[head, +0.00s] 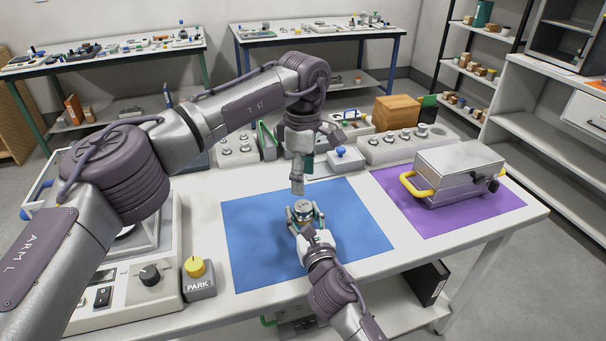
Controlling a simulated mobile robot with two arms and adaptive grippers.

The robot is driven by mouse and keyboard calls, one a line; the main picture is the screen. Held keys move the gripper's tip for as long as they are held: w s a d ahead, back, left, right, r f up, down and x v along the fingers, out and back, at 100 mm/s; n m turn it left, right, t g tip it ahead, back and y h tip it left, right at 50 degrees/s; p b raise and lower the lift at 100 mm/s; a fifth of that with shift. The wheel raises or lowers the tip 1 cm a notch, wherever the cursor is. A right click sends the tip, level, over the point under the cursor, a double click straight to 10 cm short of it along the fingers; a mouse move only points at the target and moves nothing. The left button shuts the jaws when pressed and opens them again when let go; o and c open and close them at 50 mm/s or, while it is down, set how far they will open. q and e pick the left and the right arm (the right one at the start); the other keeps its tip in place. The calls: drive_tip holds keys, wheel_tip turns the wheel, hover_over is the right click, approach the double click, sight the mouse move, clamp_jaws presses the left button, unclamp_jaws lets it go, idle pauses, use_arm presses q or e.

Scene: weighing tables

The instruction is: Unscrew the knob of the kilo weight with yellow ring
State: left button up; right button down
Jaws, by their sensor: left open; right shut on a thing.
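A small metal weight (302,207) stands on the blue mat (255,230). It is too small here to make out a yellow ring, and I cannot tell its knob from its top. My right gripper (304,217) comes from the front and is shut on the weight's body, a finger on each side. My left gripper (297,187) points down just above and behind the weight. It is open, though its fingertips look narrow from here, and I see nothing held in it.
A yellow-topped PARK block (198,278) and a balance (125,285) stand at left. A metal case with a yellow handle (456,174) sits on the purple mat (420,222). Racks of several weights (405,148) line the back. The blue mat is otherwise clear.

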sight(303, 205)
use_arm(q)
drive_tip(key=m, duration=0.6)
drive_tip(key=shift+m, duration=0.4)
drive_tip(key=m, duration=0.3)
drive_tip(key=shift+r+m, duration=0.1)
drive_tip(key=shift+m, duration=0.3)
drive_tip(key=m, duration=0.4)
drive_tip(key=shift+m, duration=0.3)
drive_tip(key=shift+f, duration=4)
